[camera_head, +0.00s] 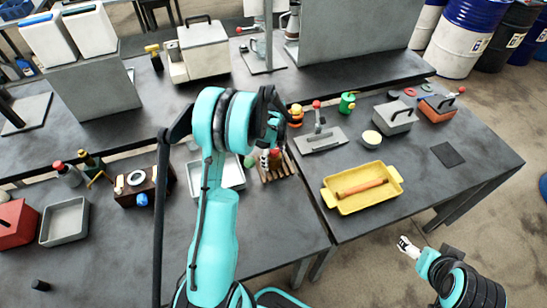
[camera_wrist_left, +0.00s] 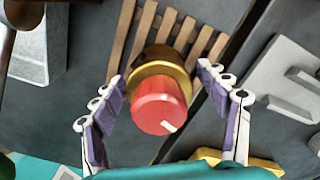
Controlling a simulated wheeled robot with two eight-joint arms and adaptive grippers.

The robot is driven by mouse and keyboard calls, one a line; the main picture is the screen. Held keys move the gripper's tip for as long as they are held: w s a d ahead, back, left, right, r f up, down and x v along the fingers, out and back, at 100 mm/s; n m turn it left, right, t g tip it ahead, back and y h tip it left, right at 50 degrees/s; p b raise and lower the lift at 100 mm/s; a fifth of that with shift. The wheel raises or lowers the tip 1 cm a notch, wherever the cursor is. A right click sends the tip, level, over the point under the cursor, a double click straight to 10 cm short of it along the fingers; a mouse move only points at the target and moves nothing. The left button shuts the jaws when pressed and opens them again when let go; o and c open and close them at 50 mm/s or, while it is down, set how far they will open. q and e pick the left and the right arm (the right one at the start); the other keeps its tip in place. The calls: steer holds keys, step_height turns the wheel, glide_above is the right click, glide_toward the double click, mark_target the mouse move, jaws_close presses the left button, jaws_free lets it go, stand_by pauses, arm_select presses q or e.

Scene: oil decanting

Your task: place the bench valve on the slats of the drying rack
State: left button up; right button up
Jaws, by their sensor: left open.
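The bench valve, with a red knob and a brass-coloured body, shows in the left wrist view (camera_wrist_left: 160,102) at the drying rack (camera_wrist_left: 207,35). It appears to stand on the wooden slats; its underside is hidden. My left gripper (camera_wrist_left: 163,78) is open, with one finger on each side of the valve and visible gaps to the knob. In the head view, my left gripper (camera_head: 268,157) is over the rack (camera_head: 283,172), and my arm and gripper hide much of the valve and rack. My right gripper (camera_head: 407,247) is at lower right, away from the tables; its opening is unclear.
A yellow tray (camera_head: 345,207) with an orange-brown bar lies right of the rack. A grey plate with a red-knobbed post (camera_head: 320,139) stands behind it. A pale tray (camera_head: 233,176) is left of the rack. The table front is mostly clear.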

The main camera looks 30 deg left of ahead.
arm_select(q)
step_height(320, 180, up, 12)
steer(key=shift+f+p, duration=0.1)
steer(key=shift+p, duration=1)
steer(key=s+d+r+n+t, duration=0.5)
steer(key=s+d+r+n, duration=0.7)
steer(key=s+r, duration=0.1)
steer(key=s+d+f+n+t, duration=0.1)
steer(key=s+d+n+t, duration=0.1)
steer(key=s+d+n, duration=0.2)
steer(key=s+n, duration=0.3)
steer(key=shift+s+f, duration=0.15)
steer(key=shift+f, duration=0.1)
step_height(320, 180, down, 10)
steer(key=b, duration=1)
